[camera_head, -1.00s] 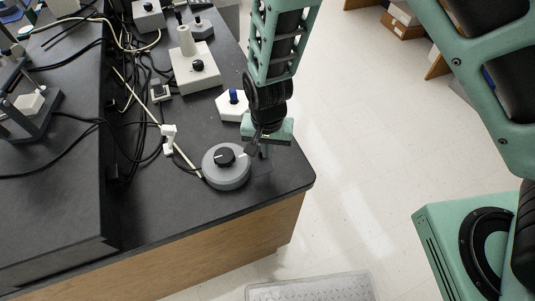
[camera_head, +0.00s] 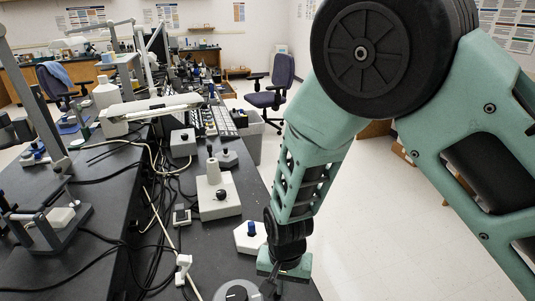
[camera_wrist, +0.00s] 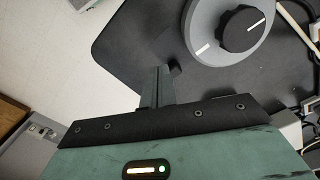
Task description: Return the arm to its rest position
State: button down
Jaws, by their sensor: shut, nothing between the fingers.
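My gripper (camera_head: 277,286) hangs low over the right edge of the black bench (camera_head: 205,262), just right of a grey round dial (camera_head: 222,293) with a black knob. The lower picture edge cuts off the dial and my fingertips. In the wrist view my gripper (camera_wrist: 165,85) shows its fingers together with nothing held between them. The dial (camera_wrist: 200,25), with white marks on its base and knob, lies beyond and right of the fingers there, apart from them. My arm reaches down from the upper right in the head view.
A small white box with a blue knob (camera_head: 250,237) and a larger white box (camera_head: 217,197) stand close left of my arm. Cables and a white switch (camera_head: 183,267) lie farther left. A blue chair (camera_head: 270,95) stands behind. Pale floor (camera_head: 375,245) right of the bench is open.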

jog(key=s+d+r+n, duration=0.5)
jog(key=s+r, duration=0.3)
jog(key=r, duration=0.3)
jog(key=s+d+r+n, duration=0.5)
jog(key=s+r, duration=0.3)
jog(key=r, duration=0.3)
jog(key=shift+s+r, duration=0.2)
jog(key=shift+r, duration=0.15)
